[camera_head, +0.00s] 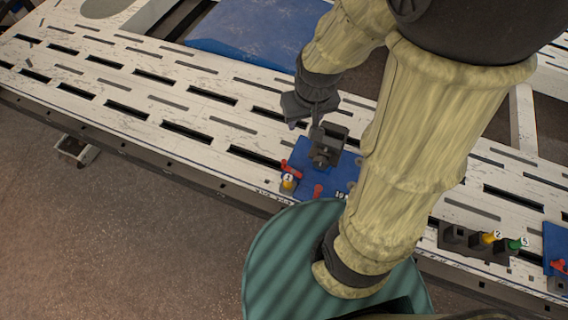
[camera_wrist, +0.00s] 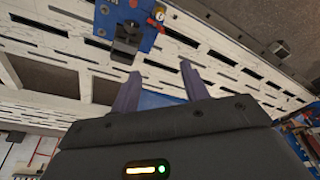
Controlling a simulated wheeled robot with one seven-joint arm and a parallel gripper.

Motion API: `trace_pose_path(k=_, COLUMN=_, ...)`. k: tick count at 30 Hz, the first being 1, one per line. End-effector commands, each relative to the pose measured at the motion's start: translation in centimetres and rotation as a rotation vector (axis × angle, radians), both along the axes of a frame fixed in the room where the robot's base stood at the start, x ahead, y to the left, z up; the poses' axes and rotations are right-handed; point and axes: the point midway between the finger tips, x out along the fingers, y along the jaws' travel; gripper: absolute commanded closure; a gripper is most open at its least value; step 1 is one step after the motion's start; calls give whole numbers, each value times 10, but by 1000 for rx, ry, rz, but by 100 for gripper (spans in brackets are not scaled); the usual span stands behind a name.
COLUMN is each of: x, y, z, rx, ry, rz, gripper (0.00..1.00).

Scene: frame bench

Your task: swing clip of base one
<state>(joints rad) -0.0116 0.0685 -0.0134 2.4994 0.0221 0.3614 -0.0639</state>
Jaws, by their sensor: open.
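A blue base plate (camera_head: 309,176) lies on the white slotted bench, partly hidden behind my arm. It carries a dark block (camera_head: 327,146), a red lever-like clip (camera_head: 291,169), another small red part (camera_head: 318,190) and a yellow piece marked 1 (camera_head: 288,184). My gripper (camera_head: 307,120) is close to the dark block in the head view. In the wrist view my gripper (camera_wrist: 159,70) has its fingers apart, with nothing between them.
The white bench (camera_head: 130,75) has many slots and a front edge. At right stand a dark holder (camera_head: 460,239) with yellow piece 2 (camera_head: 488,238) and green piece 5 (camera_head: 515,244), and another blue plate (camera_head: 555,240) with red on it. A blue panel (camera_head: 255,38) lies at the back.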

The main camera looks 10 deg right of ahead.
Motion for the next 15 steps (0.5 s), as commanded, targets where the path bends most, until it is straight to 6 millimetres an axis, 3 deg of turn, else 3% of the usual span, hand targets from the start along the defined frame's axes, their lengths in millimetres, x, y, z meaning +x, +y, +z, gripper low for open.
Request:
trace_pose_path(k=1, x=11, y=1, z=-24, rx=-2, ry=14, rz=21, gripper=55)
trace_pose_path(k=8, x=70, y=1, z=-106, rx=-15, ry=71, rz=152, gripper=55)
trace_pose_path(k=15, x=126, y=2, z=-206, rx=-34, ry=126, rz=302, gripper=55)
